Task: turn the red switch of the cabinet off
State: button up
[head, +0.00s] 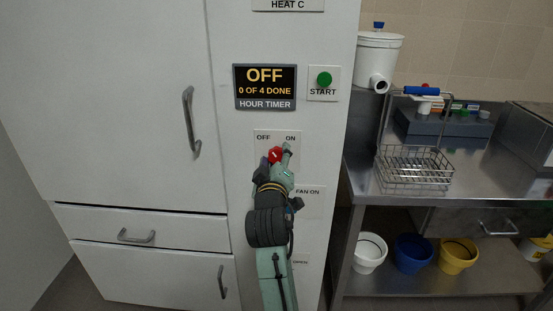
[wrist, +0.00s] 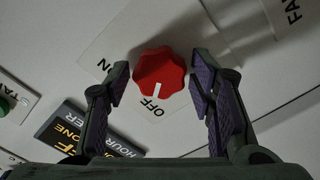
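The red switch (head: 274,155) is a lobed knob on the white cabinet (head: 330,160), under the OFF and ON labels. In the wrist view the red switch (wrist: 161,72) shows a white mark that points to the word OFF. My gripper (head: 277,163) is in front of the switch and partly covers its plate in the head view. In the wrist view my gripper (wrist: 158,76) is open, with one finger on each side of the knob and a visible gap on both sides.
The hour timer (head: 265,88) reads OFF, 0 OF 4 DONE. A green START button (head: 324,80) is right of it. A cabinet door handle (head: 191,120) is at left. A steel bench (head: 480,195) with a wire basket (head: 414,168) stands at right.

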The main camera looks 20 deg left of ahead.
jog(key=shift+o, duration=0.4)
jog(key=v, duration=0.7)
jog(key=shift+s, duration=0.3)
jog(key=shift+d, duration=0.1)
